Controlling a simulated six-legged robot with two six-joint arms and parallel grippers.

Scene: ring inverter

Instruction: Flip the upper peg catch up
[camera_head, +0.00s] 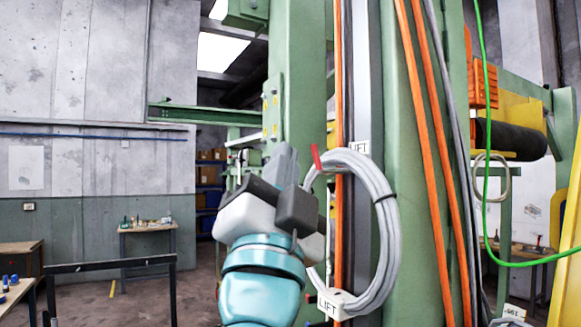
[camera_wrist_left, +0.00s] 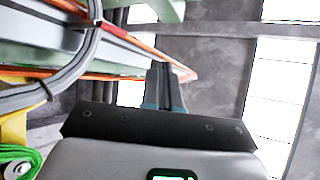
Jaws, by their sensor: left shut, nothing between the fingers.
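A small red tab (camera_head: 316,157), which looks like the upper peg catch, stands nearly upright and slightly tilted at the upper left of a grey cable coil (camera_head: 388,215). The peg behind it is hard to make out. My left gripper (camera_head: 284,160) is just left of the red tab in the head view, pointing up and away, with a visible gap to the tab in the picture. In the left wrist view the two fingers (camera_wrist_left: 164,85) are together and empty. The coil also shows there at the upper left (camera_wrist_left: 75,75). My right gripper is not in view.
White LIFT labels sit by the coil's top (camera_head: 360,147) and bottom (camera_head: 336,304). Green columns (camera_head: 298,90), orange cables (camera_head: 430,140) and a loose green cable (camera_head: 487,130) are close by. A black rail (camera_head: 110,264) and tables stand at left, with open floor between.

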